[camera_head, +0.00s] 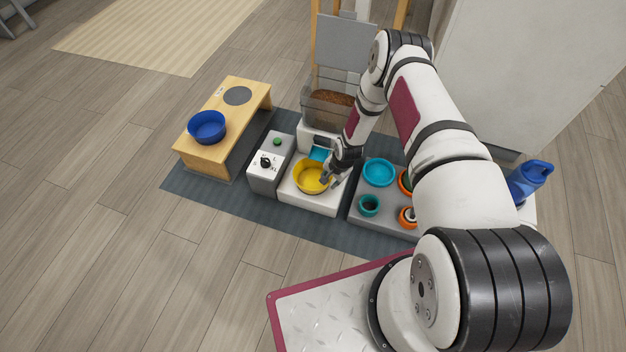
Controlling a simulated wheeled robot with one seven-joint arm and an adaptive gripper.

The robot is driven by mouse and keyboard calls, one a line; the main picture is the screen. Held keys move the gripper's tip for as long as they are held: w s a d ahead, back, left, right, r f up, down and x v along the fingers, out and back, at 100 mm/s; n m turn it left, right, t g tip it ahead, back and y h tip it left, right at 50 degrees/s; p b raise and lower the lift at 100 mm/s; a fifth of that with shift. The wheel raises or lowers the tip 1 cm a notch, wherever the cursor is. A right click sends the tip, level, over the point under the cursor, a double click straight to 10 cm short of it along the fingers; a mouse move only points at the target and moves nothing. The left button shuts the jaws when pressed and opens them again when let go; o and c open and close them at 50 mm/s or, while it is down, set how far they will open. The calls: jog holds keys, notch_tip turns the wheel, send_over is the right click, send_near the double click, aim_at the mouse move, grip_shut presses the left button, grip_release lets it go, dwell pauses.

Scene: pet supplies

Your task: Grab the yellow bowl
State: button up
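The yellow bowl (308,179) sits upright on the white base of the food dispenser (304,202), in the middle of the view. My gripper (327,179) is at the bowl's right side, pointing down, with its fingertips at or over the right rim. The fingers are small and partly hidden by my wrist. I cannot tell whether they are open or closed on the rim, or whether they touch it.
A white control box (268,172) stands close left of the bowl. A wooden stand (205,153) holds a blue bowl (207,125). On the right, a grey tray (384,215) holds a turquoise bowl (380,171) and several cups. A blue bottle (529,180) stands farther right.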

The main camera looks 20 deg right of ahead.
aim_at(327, 185)
jog(key=b+x, duration=0.1)
jog(key=x, duration=0.1)
jog(key=b+x, duration=0.1)
jog(key=x, duration=0.2)
jog(key=shift+w+r, duration=0.1)
jog(key=shift+w, duration=0.1)
jog(key=shift+c, duration=0.2)
grip_shut()
